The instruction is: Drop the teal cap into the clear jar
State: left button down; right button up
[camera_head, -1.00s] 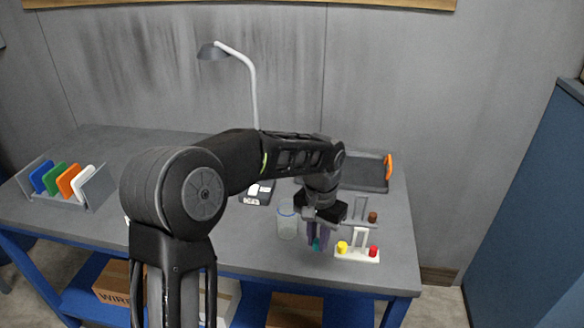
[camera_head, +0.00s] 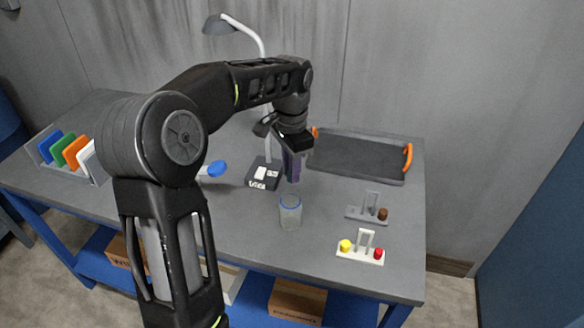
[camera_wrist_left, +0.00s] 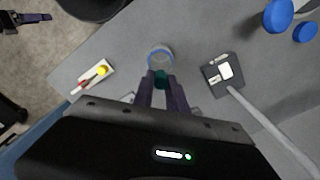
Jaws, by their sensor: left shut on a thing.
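The teal cap (camera_wrist_left: 161,79) is between the fingertips of my left gripper (camera_wrist_left: 161,82) in the left wrist view. In the head view my left gripper (camera_head: 292,178) is shut and points down, above the table; the cap is hard to make out there. The clear jar (camera_head: 290,213) with a blue rim stands upright, open at the top, just below the fingertips in that picture. In the wrist view the jar (camera_wrist_left: 160,57) is just beyond the cap, which overlaps its near rim. What seems to be my right gripper (camera_wrist_left: 40,17) is far off at the wrist view's upper left.
A white holder (camera_head: 360,254) with yellow and red caps and a grey holder (camera_head: 366,214) with a brown cap stand right of the jar. A dark tray (camera_head: 360,158) with orange handles is behind. The lamp base (camera_head: 264,174) and a blue-ended object (camera_head: 216,168) are left.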

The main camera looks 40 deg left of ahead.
pick_arm(q)
notch_tip(320, 180, down, 5)
jog(key=b, duration=0.4)
jog(key=shift+f, duration=0.15)
jog(key=shift+s, duration=0.1)
dwell(0.6)
jog(key=c, duration=1.3)
grip_release()
jog(key=shift+o, duration=0.2)
notch_tip(320, 180, up, 8)
jog(key=shift+f+p, duration=0.1)
jog(key=shift+p, duration=0.2)
